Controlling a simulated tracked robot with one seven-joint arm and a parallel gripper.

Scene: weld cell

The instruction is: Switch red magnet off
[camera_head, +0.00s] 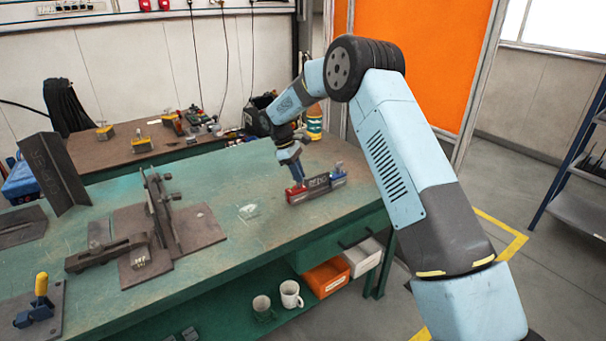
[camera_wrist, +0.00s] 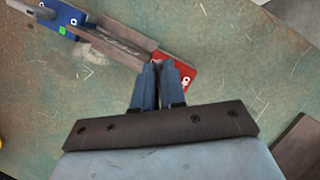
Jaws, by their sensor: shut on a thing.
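The red magnet (camera_head: 297,196) sits on the green table (camera_head: 245,240), against the left end of a dark steel bar (camera_head: 317,184). In the wrist view the red magnet (camera_wrist: 178,72) is just beyond my fingertips and partly hidden by them. My gripper (camera_head: 298,183) points down at the red magnet from above. In the wrist view its blue fingers (camera_wrist: 163,68) are close together and shut on the red magnet's switch, which they hide. A blue magnet (camera_head: 337,178) with a lever is at the bar's other end, and it also shows in the wrist view (camera_wrist: 62,18).
Dark steel plates and a clamped fixture (camera_head: 160,225) lie left of the magnets. An upright dark angle piece (camera_head: 55,170) and a yellow-handled clamp (camera_head: 40,300) are farther left. A glass-like clear patch (camera_head: 248,211) lies nearby. Mugs (camera_head: 290,294) and an orange bin (camera_head: 327,278) are below the tabletop.

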